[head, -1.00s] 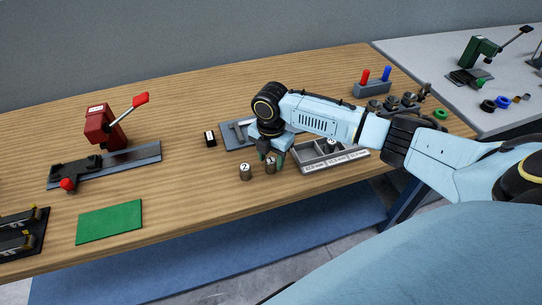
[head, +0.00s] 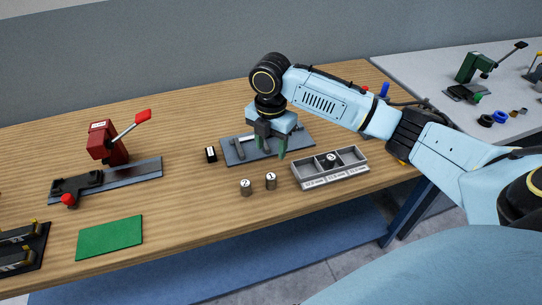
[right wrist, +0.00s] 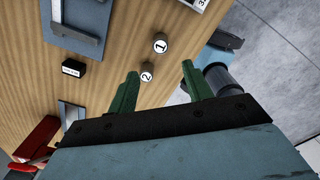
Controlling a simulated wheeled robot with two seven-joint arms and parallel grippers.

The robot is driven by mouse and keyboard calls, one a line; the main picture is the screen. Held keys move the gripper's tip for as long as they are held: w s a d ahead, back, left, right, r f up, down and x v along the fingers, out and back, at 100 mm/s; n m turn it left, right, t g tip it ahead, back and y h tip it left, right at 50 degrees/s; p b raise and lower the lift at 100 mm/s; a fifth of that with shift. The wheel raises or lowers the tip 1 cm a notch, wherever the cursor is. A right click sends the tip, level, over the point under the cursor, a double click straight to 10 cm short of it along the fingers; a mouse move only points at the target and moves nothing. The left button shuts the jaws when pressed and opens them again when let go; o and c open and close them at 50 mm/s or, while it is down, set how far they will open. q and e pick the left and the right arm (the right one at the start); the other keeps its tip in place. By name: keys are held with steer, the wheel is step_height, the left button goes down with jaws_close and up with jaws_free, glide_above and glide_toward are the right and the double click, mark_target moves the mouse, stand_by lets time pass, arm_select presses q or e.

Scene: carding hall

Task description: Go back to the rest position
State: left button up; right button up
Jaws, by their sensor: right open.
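My right gripper (head: 271,154) hangs open and empty above the grey tool plate (head: 236,156) on the wooden table, with its green fingers pointing down. In the right wrist view its two green fingers (right wrist: 157,84) stand apart with nothing between them. Two small metal cylinders stand in front of the plate: one marked 2 (head: 246,187) and one marked 1 (head: 271,181). They also show in the right wrist view, marked 2 (right wrist: 147,73) and 1 (right wrist: 160,44), beyond the fingers. My left gripper is not in view.
A grey divided tray (head: 310,184) with one numbered cylinder (head: 331,158) in it stands right of the loose ones. A red lever press (head: 106,143), a green mat (head: 109,238) and a small black block (head: 211,154) are on the left. A grey table (head: 440,60) is behind right.

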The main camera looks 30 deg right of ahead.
steer(key=shift+r, duration=0.6)
